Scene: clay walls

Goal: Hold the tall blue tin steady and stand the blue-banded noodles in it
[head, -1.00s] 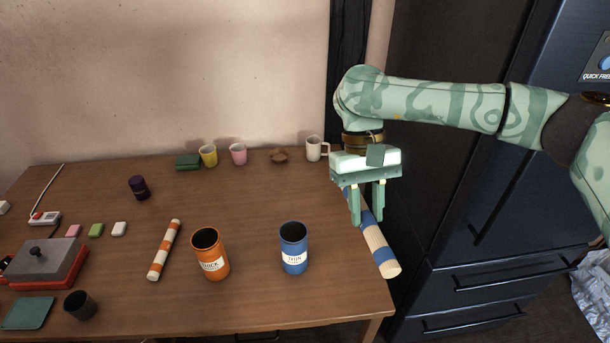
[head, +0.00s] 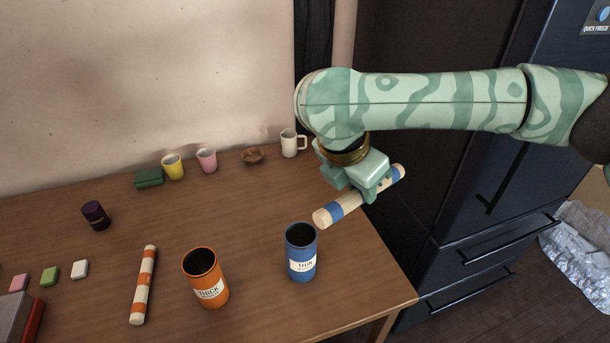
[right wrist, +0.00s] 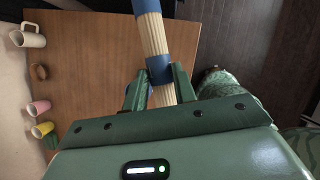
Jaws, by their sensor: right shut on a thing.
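The tall blue tin (head: 301,254), labelled THIN, stands upright and open on the table. The blue-banded noodles (head: 342,209) are a pale bundle with blue bands. My right gripper (head: 370,190) is shut on them and holds them above the table's right edge, behind and to the right of the tin, lying tilted rather than upright. In the right wrist view the bundle (right wrist: 154,38) runs between the two fingers (right wrist: 158,88). My left gripper is in neither view.
An orange tin (head: 205,280) labelled THICK stands left of the blue tin. Orange-banded noodles (head: 143,285) lie farther left. A dark fridge (head: 450,200) stands right of the table.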

